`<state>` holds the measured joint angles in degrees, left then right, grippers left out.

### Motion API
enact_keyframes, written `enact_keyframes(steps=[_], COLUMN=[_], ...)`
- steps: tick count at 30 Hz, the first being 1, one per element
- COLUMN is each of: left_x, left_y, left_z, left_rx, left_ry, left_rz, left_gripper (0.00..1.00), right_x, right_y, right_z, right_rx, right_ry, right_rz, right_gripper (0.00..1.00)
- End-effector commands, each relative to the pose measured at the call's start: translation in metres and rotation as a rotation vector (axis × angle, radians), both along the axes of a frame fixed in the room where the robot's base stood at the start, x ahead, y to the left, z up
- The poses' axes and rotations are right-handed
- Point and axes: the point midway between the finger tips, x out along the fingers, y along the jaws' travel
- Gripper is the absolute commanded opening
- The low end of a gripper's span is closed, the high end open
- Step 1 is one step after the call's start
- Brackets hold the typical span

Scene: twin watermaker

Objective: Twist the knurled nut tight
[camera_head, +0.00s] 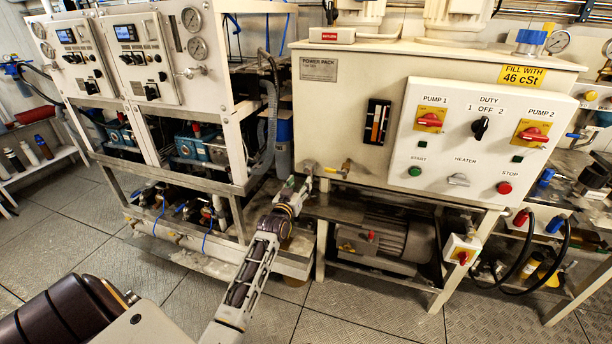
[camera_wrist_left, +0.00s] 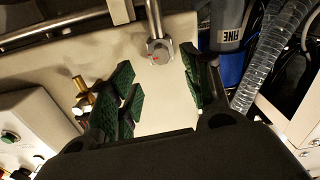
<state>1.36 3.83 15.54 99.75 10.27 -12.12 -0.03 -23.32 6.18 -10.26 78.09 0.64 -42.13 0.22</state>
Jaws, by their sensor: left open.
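In the left wrist view, a grey metal nut (camera_wrist_left: 158,51) with a small red mark sits at the end of a metal pipe, in front of the cream tank wall. Its knurling is too small to make out. My left gripper (camera_wrist_left: 157,76) is open, with green ribbed pads to either side of the nut's line. The nut appears just beyond the fingertips; I cannot tell whether anything touches. In the head view my left gripper (camera_head: 290,190) is below the fittings at the tank's lower left corner, where the nut is hard to pick out. My right gripper is not in view.
A brass valve (camera_wrist_left: 84,102) stands close left of the fingers in the wrist view. A clear ribbed hose (camera_wrist_left: 268,55) and a filter marked FINE (camera_wrist_left: 227,28) are close on the right. The power pack tank (camera_head: 335,120) stands above a motor (camera_head: 383,237).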

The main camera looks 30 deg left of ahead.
Motion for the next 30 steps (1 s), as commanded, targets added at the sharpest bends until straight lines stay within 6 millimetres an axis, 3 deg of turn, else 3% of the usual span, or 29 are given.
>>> enact_keyframes(steps=[9,30], left_x=[0.026,0.074], left_y=[0.006,0.018], left_z=[-0.001,-0.001], left_rx=[-0.001,-0.001], left_ry=[0.0,0.0], left_rz=[0.0,0.0], left_gripper=[0.48,0.48], right_x=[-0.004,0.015], right_y=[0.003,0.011], right_z=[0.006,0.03], right_rx=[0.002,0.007], right_ry=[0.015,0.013], right_rz=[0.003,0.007], right_gripper=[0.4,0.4])
